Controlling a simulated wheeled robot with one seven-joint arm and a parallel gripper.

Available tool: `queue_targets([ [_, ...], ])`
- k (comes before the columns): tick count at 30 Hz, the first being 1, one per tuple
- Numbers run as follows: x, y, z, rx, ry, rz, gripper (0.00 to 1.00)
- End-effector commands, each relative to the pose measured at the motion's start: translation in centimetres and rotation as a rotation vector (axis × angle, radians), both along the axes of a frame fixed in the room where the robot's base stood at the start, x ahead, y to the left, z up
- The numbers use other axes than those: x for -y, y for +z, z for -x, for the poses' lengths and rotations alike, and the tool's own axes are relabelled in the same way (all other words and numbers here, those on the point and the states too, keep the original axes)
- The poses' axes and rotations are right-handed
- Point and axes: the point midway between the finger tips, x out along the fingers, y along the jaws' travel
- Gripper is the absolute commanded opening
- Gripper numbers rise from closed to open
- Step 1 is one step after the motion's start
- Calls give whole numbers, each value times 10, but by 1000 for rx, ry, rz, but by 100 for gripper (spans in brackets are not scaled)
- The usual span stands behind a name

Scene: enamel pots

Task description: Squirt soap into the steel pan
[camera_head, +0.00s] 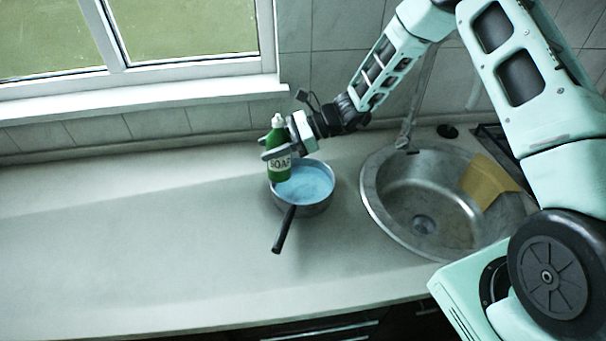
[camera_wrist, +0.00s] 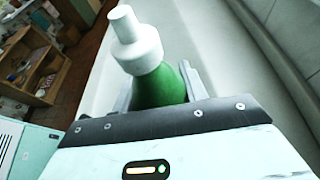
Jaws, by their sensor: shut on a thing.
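A green soap bottle (camera_head: 279,160) with a white cap and a "SOAP" label is upright in my gripper (camera_head: 276,149). My gripper is shut on the bottle's sides. The bottle also shows in the wrist view (camera_wrist: 160,88), with its white nozzle (camera_wrist: 136,38) at the top and a finger on each side. The steel pan (camera_head: 318,207) stands on the counter, with its black handle (camera_head: 284,230) pointing toward the front. Light blue liquid (camera_head: 305,184) shows inside it. The bottle overlaps the pan's left rim in the head view; I cannot tell whether they touch.
A round steel sink (camera_head: 376,207) is set into the counter right of the pan, with a yellow cloth-like thing (camera_head: 487,182) at its right side. A tap (camera_head: 407,125) stands behind it. The counter (camera_head: 130,235) left of the pan is clear. A window is behind.

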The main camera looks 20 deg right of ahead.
Motion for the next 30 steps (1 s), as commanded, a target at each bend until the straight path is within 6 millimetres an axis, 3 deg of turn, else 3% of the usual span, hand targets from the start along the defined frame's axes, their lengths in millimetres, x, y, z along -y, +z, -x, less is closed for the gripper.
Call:
queue_targets([
  [9,3,-12,0,20,-1,-144,12],
  [30,12,-4,1,68,-1,-489,12],
])
